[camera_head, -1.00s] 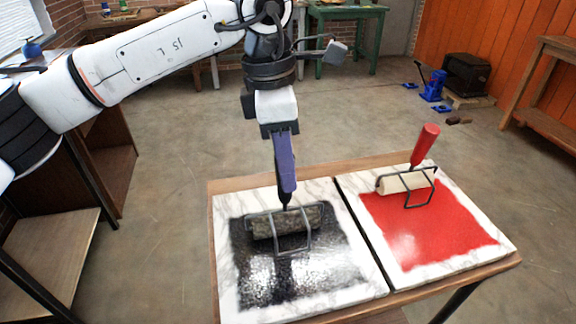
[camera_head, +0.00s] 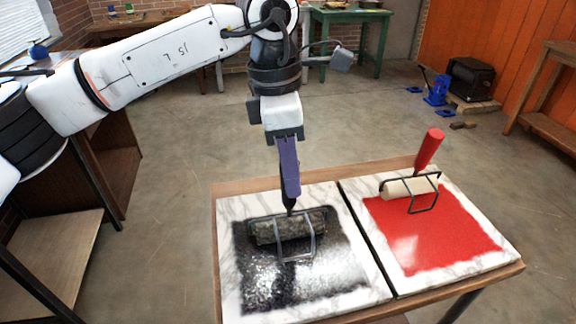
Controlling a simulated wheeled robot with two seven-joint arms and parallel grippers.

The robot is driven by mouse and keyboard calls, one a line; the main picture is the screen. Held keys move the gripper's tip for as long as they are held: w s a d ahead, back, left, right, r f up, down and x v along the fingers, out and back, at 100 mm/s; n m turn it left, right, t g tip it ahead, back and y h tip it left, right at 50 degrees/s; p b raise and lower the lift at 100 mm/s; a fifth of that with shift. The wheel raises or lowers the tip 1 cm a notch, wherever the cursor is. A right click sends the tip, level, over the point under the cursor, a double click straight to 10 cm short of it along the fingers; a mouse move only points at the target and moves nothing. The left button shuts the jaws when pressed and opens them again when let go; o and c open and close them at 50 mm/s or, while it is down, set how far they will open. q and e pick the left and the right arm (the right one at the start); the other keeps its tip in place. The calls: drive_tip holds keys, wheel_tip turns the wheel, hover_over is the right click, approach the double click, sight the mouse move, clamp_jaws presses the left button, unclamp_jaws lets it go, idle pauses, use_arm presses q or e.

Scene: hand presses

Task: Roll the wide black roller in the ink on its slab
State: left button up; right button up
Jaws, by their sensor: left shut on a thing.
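The wide black roller (camera_head: 288,228) sits on the black ink at the back part of its white marbled slab (camera_head: 229,288). Its wire frame and handle (camera_head: 289,168) show, with the purple-grey handle standing nearly upright. The black ink (camera_head: 300,275) covers most of the slab in a rough square. My left gripper (camera_head: 286,138) points straight down and is shut on the top of the roller's handle. The fingertips are partly hidden. My right gripper is not in view.
A second marbled slab with red ink (camera_head: 430,235) lies close on the right; a pale roller with a red handle (camera_head: 430,150) rests at its back. The wooden table (camera_head: 250,186) holds both slabs. A blue press (camera_head: 438,90) stands on the floor behind.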

use_arm(q)
drive_tip(key=s+d+b, duration=0.3)
drive_tip(key=s+b, duration=0.1)
drive_tip(key=s, duration=0.7)
drive_tip(key=shift+d, duration=0.35)
idle(0.7)
drive_tip(key=shift+r, duration=0.1)
drive_tip(key=shift+r+p, duration=1.55)
drive_tip(key=shift+r, duration=0.95)
